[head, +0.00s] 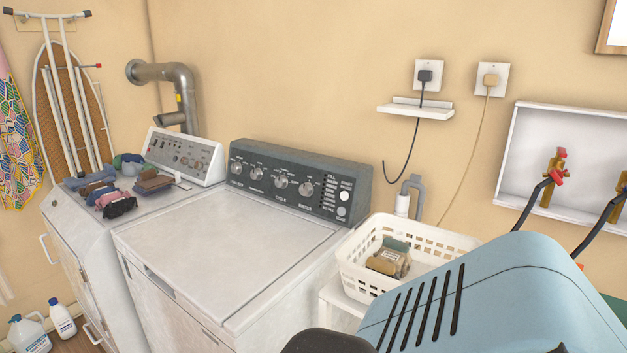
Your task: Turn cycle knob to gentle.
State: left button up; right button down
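The washer (225,250) stands in the middle of the head view, with a dark grey control panel (330,173) along its back. Several silver round knobs sit in a row on the panel. The label under the third knob from the left seems to read "CYCLE", so I take that one as the cycle knob (281,181). Its pointer setting and the small markings around it are too small to read. Nothing touches the knob. Neither of my grippers shows in the view.
A dryer (205,158) with folded clothes (120,206) stands left. A white basket (350,262) stands right of the washer. A large light-blue slotted shape fills the lower right, close to the camera. Bottles (62,317) stand on the floor. The washer lid is clear.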

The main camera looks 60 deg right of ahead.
aim_at(281, 182)
jog(key=z, duration=1.85)
jog(key=k+l+z, duration=0.1)
jog(key=z, duration=0.35)
jog(key=k+l+z, duration=0.15)
jog(key=z, duration=0.25)
